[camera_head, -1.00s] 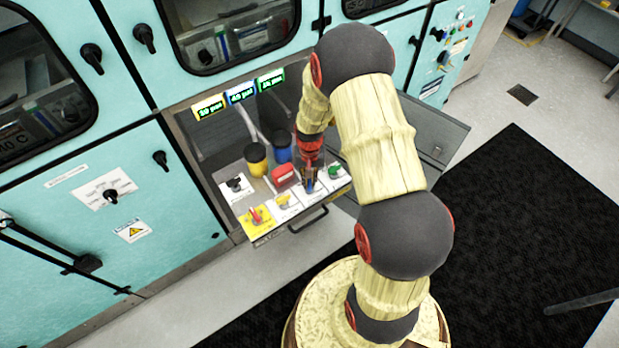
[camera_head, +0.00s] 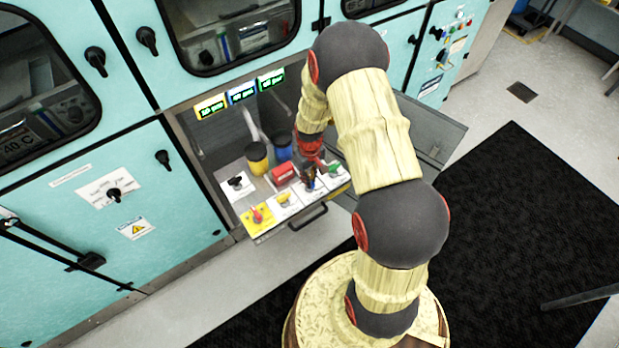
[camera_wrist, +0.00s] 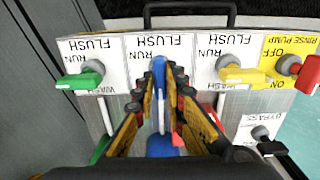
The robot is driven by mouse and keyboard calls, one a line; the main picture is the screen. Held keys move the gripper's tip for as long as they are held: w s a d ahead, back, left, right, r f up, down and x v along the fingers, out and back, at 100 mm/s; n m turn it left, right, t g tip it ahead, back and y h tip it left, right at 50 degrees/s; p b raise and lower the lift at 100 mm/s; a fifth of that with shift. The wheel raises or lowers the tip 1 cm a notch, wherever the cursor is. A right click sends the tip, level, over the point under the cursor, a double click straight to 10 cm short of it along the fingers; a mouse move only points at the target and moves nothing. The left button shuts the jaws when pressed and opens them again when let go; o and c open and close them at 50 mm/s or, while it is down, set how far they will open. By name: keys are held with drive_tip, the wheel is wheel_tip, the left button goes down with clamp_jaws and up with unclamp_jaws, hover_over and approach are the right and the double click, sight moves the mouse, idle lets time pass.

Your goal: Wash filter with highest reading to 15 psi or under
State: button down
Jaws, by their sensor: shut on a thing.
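My gripper (camera_head: 308,180) reaches down to the control panel on the pulled-out drawer. In the wrist view, my gripper (camera_wrist: 160,92) is shut on the blue valve handle (camera_wrist: 158,66), which stands between its fingers. The fingers partly hide that valve's labels. A green handle (camera_wrist: 80,79) is on the left and a yellow handle (camera_wrist: 242,75) on the right, beside FLUSH, RUN and WASH labels. In the head view, a yellow display (camera_head: 211,106), a blue display (camera_head: 242,93) and a green display (camera_head: 271,80) show psi readings too blurred to read surely.
The red rinse pump switch (camera_wrist: 308,73) sits beside the yellow valve. A black bypass handle (camera_wrist: 268,146) is near it. A yellow canister (camera_head: 257,158), a blue canister (camera_head: 282,147) and a red box (camera_head: 283,172) stand behind the valves. The drawer pull (camera_head: 308,217) juts out in front.

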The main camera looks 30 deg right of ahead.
idle(0.4)
drive_tip(key=c, duration=1.8)
unclamp_jaws()
drive_tip(key=shift+c, duration=0.2)
drive_tip(key=shift+r, duration=0.1)
wheel_tip(320, 180, up, 12)
